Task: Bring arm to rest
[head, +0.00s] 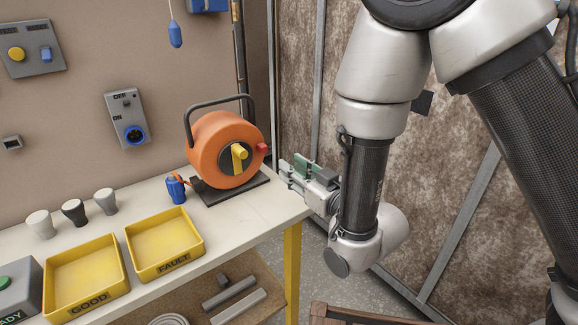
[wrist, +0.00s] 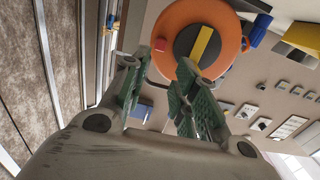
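My gripper (head: 296,171) is beyond the right end of the workbench, just right of the orange cable reel (head: 221,150). My arm hangs down from the top right to it. In the wrist view, the green-padded fingers of my gripper (wrist: 163,72) are apart with nothing between them. The cable reel, with its yellow handle, also shows in the wrist view (wrist: 222,42) beyond the fingertips. The gripper looks clear of the reel, though the exact distance is hard to tell.
The white workbench (head: 257,211) carries a yellow GOOD tray (head: 122,268), a yellow FAULT tray (head: 203,245), a blue plug (head: 176,190) and small cups (head: 74,211). A switched socket (head: 127,117) is on the wall. A brown wooden edge (head: 345,315) is below my arm.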

